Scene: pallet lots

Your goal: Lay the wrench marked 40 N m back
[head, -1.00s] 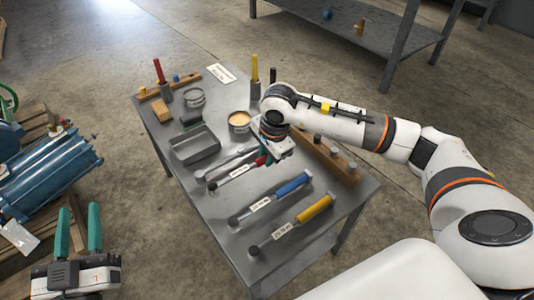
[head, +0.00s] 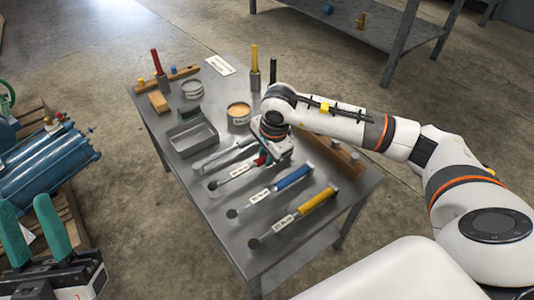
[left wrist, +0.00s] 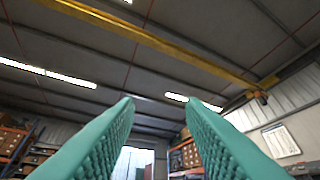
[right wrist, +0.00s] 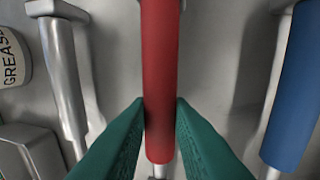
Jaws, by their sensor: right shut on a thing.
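Several wrenches lie side by side on the grey metal table (head: 305,245). One has a red handle (right wrist: 160,75), one a blue handle (head: 293,177), one a yellow handle (head: 317,200), and one is all grey (head: 226,155). White labels lie along the coloured ones, but their print is too small to read. My right gripper (right wrist: 161,105) is shut on the red handle, a finger on each side. In the head view the arm partly hides that handle; I cannot tell if the wrench touches the table. My left gripper (left wrist: 160,102) is open and empty, left of the table.
A grey tray (head: 192,139), a grease tin (head: 239,113), a round can (head: 191,89) and wooden blocks (head: 332,157) stand on the table. Upright red (head: 157,62) and yellow (head: 254,60) handled tools stand at the back. Blue machinery (head: 45,165) lies left on a pallet.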

